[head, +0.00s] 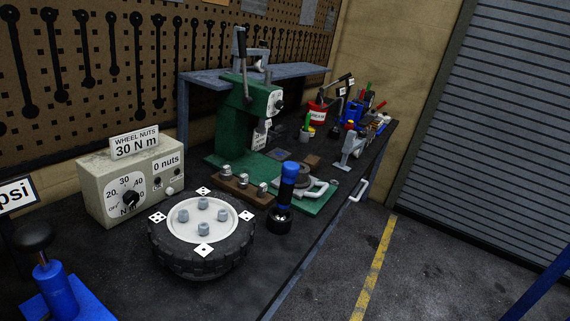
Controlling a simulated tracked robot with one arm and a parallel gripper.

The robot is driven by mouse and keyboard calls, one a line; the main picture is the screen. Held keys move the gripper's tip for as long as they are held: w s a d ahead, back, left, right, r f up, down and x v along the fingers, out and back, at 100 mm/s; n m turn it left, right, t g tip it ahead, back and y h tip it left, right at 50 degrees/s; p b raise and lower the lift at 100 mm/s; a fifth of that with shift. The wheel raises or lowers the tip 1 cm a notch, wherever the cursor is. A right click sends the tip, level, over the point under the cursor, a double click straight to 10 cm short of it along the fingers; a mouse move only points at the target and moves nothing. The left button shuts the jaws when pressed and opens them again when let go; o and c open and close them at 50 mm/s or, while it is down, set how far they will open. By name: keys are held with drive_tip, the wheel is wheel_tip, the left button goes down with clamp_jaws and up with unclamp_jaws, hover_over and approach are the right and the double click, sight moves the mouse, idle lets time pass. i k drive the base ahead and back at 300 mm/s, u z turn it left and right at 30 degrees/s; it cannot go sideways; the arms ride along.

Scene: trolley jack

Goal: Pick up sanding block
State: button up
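I cannot clearly make out a sanding block. My gripper does not show in this view.
A wheel (203,257), a grey torque box (131,185) and a blue-topped black cylinder (283,196) stand on the near bench. A green press (233,120) rises behind. Tools and a red can (317,113) crowd the far end. The floor (430,245) at right is clear.

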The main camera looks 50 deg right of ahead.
sight(312, 162)
drive_tip(key=z, duration=2.25)
drive_tip(key=i, duration=3.65)
drive_tip(key=u, duration=1.5)
